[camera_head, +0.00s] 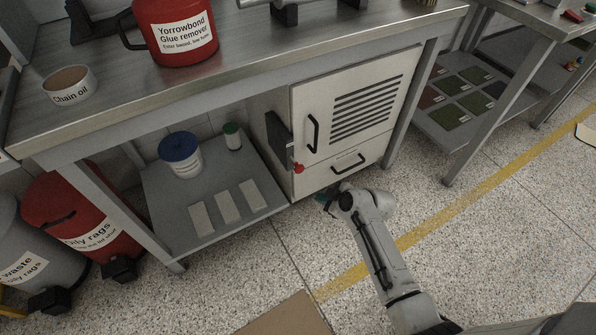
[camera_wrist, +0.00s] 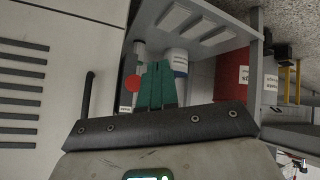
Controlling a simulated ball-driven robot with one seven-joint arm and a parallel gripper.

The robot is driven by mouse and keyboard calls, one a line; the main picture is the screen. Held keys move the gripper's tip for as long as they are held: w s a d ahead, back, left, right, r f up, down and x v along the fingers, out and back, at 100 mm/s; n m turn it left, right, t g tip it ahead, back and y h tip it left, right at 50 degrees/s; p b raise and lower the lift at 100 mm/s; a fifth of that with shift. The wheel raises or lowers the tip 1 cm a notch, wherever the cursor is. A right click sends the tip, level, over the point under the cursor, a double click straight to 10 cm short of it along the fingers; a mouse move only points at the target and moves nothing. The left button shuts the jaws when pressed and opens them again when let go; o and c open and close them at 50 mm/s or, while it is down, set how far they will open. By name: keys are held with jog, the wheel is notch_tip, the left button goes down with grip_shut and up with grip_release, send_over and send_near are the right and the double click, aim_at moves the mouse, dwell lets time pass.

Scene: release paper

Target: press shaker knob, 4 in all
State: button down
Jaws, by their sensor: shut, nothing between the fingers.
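The red shaker knob (camera_head: 299,168) sticks out at the lower left of the front of a white cabinet (camera_head: 322,168), on a dark upright part. The cabinet has a slotted vent panel, a dark door handle and a drawer. In the wrist view the knob (camera_wrist: 132,83) is a red disc just left of my green fingers. My gripper (camera_head: 322,197) is in front of the cabinet, below and right of the knob in the head view. The fingers (camera_wrist: 158,68) are shut together and empty. I cannot tell whether they touch the knob, but they look apart from it.
The workbench (camera_head: 110,110) above holds a red glue remover can (camera_head: 175,30) and a chain oil bowl (camera_head: 69,87). The lower shelf (camera_head: 180,228) left of the cabinet holds a blue-lidded tub (camera_head: 182,155) and pale blocks (camera_head: 228,207). Floor in front is mostly clear.

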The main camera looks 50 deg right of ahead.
aim_at(301, 170)
jog(key=w+d+b, duration=0.2)
jog(key=w+b, duration=0.1)
jog(key=w, duration=0.5)
jog(key=shift+w+d+b, duration=0.15)
jog(key=shift+d+b, duration=0.1)
jog(key=shift+b, duration=0.15)
dwell(1.7)
jog(key=shift+w+d, duration=0.15)
jog(key=shift+w, duration=0.25)
jog(key=shift+w+d+r+b, duration=0.1)
jog(key=shift+w+d+b, duration=0.1)
jog(key=shift+w+b, duration=0.5)
jog(key=shift+w+d+b, duration=0.15)
jog(key=shift+w+b, duration=0.35)
jog(key=shift+w, duration=0.3)
dwell(1.5)
dwell(0.4)
jog(key=shift+s+a+r+p, duration=0.1)
jog(key=shift+s+a+p, duration=0.15)
jog(key=shift+s+p, duration=0.55)
jog(key=shift+s+a+p, duration=0.25)
jog(key=shift+s+p, duration=0.15)
jog(key=shift+s, duration=0.7)
